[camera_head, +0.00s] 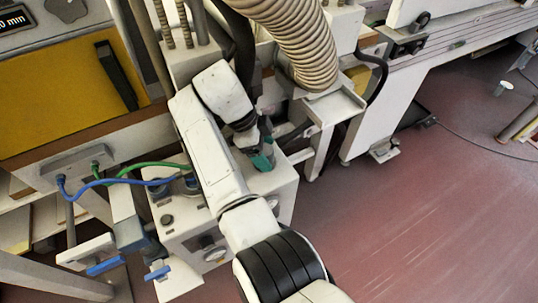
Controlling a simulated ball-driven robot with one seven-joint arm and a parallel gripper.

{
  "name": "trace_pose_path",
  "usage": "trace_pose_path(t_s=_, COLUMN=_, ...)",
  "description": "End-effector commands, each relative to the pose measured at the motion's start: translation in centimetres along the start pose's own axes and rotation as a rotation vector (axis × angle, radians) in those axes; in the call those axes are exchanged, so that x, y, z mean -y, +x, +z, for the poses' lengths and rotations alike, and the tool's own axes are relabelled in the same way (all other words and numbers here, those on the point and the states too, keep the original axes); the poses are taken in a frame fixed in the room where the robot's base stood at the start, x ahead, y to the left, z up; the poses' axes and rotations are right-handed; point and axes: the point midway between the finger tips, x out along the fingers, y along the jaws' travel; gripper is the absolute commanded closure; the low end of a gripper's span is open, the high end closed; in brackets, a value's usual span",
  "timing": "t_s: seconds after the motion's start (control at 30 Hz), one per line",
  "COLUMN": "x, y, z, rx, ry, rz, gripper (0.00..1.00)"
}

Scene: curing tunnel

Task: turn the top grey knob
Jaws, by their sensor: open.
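A grey lobed knob (66,8) sits at the top left of the picture, on a light panel beside a black display; its upper edge is cut off. My arm reaches up from the bottom centre and bends down at its far end. My gripper (263,158), with teal parts, is open over the right part of the top of a white control box (178,255). It is well to the right of and below the grey lobed knob in the picture. My arm hides part of the box, and contact between gripper and box cannot be told.
Blue and green cables (150,166) run to the box's top from a grey bracket. Blue-handled valves (105,266) stand at lower left. A yellow panel (65,95) lies at left. A ribbed hose (292,45) hangs close above my gripper. The reddish floor (420,210) at right is mostly clear.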

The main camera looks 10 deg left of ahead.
Motion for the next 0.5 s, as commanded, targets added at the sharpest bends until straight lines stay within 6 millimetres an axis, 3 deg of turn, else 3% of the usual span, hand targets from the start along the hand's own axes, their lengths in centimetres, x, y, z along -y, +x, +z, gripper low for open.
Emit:
trace_pose_path(t_s=0.17, x=0.1, y=-2.7, z=-1.0, rx=0.003, ry=0.002, rz=-0.004, gripper=0.25)
trace_pose_path(t_s=0.5, x=-3.5, y=-6.6, z=-3.5, rx=0.002, ry=-0.001, rz=0.0, gripper=0.25)
